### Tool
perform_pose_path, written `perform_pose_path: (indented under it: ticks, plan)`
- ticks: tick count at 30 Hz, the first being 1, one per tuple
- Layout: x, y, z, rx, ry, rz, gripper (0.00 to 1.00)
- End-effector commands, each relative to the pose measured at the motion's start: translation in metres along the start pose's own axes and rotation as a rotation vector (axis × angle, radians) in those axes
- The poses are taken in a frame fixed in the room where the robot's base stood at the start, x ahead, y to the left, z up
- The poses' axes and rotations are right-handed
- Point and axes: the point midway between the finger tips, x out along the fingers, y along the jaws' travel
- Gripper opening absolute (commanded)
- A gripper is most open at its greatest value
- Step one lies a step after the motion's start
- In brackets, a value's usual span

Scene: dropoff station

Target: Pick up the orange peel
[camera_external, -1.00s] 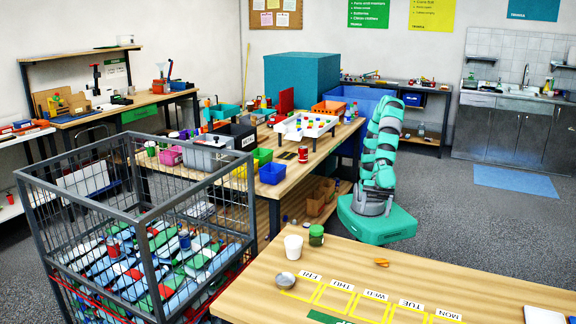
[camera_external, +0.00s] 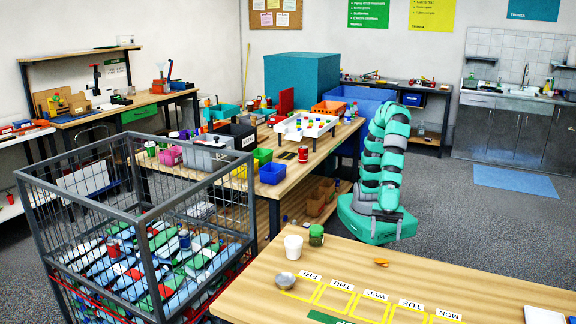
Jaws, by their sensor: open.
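A small orange piece, which looks like the orange peel (camera_external: 381,262), lies on the light wooden table (camera_external: 480,277) in the foreground, above the row of yellow day boxes. My teal arm stands behind this table on its teal base. My gripper (camera_external: 388,215) hangs at the low front of the arm, behind and above the table's far edge, apart from the peel. Its fingers are small and dark in this view, and nothing shows between them.
A white cup (camera_external: 293,247), a green jar (camera_external: 316,235) and a small metal bowl (camera_external: 285,280) stand left of the peel. A wire cage cart (camera_external: 150,215) stands at the left. A workbench (camera_external: 300,170) with bins is behind. The table around the peel is clear.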

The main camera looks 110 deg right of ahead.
Motion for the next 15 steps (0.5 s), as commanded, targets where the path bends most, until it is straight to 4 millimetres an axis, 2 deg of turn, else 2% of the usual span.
perform_pose_path:
  ticks: [7, 15]
  plan:
    - [0.030, 0.001, 0.003, 0.000, -0.003, 0.001, 0.67]
    - [0.044, 0.001, -0.001, 0.002, 0.002, 0.000, 0.67]
